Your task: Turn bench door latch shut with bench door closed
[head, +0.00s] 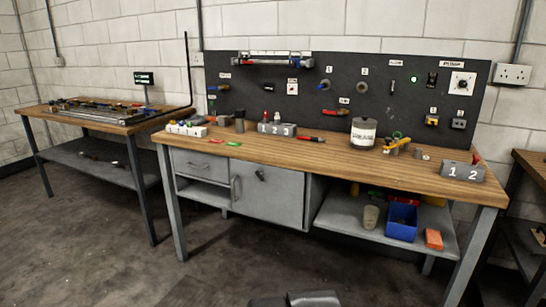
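The bench door (270,200) is a grey panel under the left half of the wooden workbench, and it looks closed, about flush with the cabinet front. A small dark latch (260,174) sits on its upper part and looks tilted; its exact setting is too small to tell. A curved grey handle (236,188) stands upright near the door's left edge. My gripper cannot be made out. Only a dark piece that looks like part of my own arm shows at the bottom edge, well apart from the door.
The workbench (330,165) carries a white tin (363,134), numbered grey blocks and small tools. A grey drawer (193,163) is left of the door. The open shelf at right holds a blue bin (402,221). A second bench (105,125) stands left. The floor before the door is clear.

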